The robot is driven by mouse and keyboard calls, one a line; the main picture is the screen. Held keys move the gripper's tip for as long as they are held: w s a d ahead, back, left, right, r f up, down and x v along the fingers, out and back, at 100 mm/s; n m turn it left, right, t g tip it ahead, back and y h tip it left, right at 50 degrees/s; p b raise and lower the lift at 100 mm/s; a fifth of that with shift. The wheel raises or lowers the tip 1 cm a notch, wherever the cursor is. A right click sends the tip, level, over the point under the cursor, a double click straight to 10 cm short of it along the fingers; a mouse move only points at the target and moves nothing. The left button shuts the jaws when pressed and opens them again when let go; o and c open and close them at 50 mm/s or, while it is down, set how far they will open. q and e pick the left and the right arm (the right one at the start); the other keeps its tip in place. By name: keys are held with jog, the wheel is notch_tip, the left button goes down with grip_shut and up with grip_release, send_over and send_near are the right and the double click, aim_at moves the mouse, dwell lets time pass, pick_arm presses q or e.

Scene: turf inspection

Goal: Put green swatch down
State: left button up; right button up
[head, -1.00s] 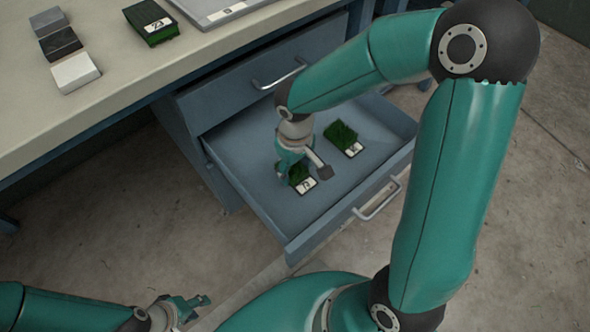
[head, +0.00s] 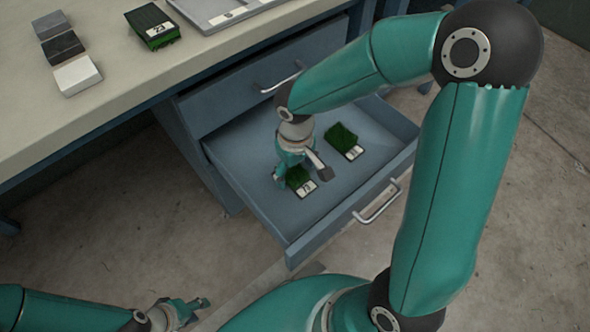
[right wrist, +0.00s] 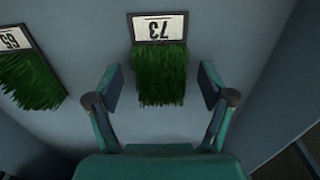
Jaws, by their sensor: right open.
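A green turf swatch with a white label reading 73 (right wrist: 161,75) lies on the floor of the open drawer (head: 245,150). It also shows in the head view (head: 300,181). My right gripper (right wrist: 158,85) is open, with one finger on each side of this swatch and a visible gap to each. In the head view my right gripper (head: 300,174) is low in the drawer and partly hides the swatch. A second green swatch (head: 342,139) lies beside it in the drawer; it also shows in the right wrist view (right wrist: 32,80). My left gripper (head: 190,307) is at the bottom left, away from the drawer.
A bench top (head: 120,95) holds another green swatch (head: 153,27), a grey tray (head: 205,12) and a row of dark, black and white blocks (head: 77,75). The drawer walls and front handle (head: 378,203) surround my right gripper. The drawer's near part is bare.

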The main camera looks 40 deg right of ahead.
aim_at(295, 173)
notch_tip(295, 173, up, 11)
jog(key=p, duration=0.3)
jog(key=shift+r+p, duration=0.2)
jog(key=shift+p, duration=0.1)
